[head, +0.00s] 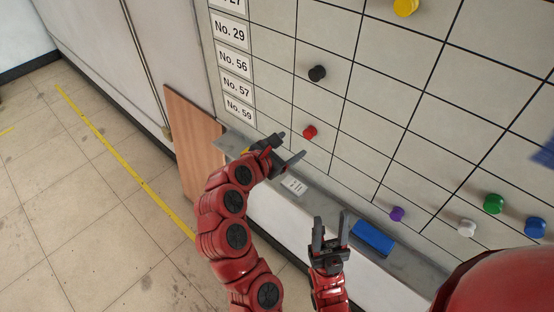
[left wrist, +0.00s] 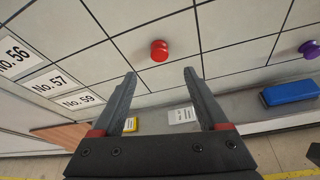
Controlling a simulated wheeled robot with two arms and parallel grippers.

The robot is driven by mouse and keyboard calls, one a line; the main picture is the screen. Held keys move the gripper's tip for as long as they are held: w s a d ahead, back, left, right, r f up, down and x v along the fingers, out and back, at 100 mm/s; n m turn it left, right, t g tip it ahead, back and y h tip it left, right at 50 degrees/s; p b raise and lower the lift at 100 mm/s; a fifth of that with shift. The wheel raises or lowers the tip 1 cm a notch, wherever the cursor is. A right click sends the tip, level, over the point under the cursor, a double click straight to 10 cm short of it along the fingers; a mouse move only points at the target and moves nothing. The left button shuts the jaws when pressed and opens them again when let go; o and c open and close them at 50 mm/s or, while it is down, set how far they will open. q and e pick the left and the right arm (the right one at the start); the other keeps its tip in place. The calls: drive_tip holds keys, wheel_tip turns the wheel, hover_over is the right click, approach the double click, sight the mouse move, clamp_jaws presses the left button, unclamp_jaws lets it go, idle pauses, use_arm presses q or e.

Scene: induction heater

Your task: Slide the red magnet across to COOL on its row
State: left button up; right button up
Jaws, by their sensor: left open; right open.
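The red magnet (head: 310,132) is a small round knob on the gridded whiteboard (head: 290,100), to the right of the row labels and in the lower rows. It also shows in the left wrist view (left wrist: 159,50), beyond the fingertips and a little above the gap between them. My left gripper (head: 293,146) is open and empty, just below and left of the red magnet and apart from it. My right gripper (head: 330,224) is open and empty, lower down in front of the ledge. No COOL heading shows in either view.
A black magnet (head: 317,73) sits above the red one. Purple (head: 396,214), white (head: 467,228), green (head: 493,204) and blue (head: 535,227) magnets are at lower right. A blue eraser (head: 373,238) and a white label (head: 294,185) are on the ledge. The board right of the red magnet is clear.

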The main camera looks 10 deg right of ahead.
sight(307, 135)
use_arm(q)
drive_tip(key=b+x, duration=0.3)
drive_tip(key=x, duration=0.5)
drive_tip(key=shift+w+d+f+b, duration=0.15)
drive_tip(key=shift+w+b, duration=0.05)
drive_tip(key=shift+b, duration=0.1)
drive_tip(key=shift+w+d, duration=0.3)
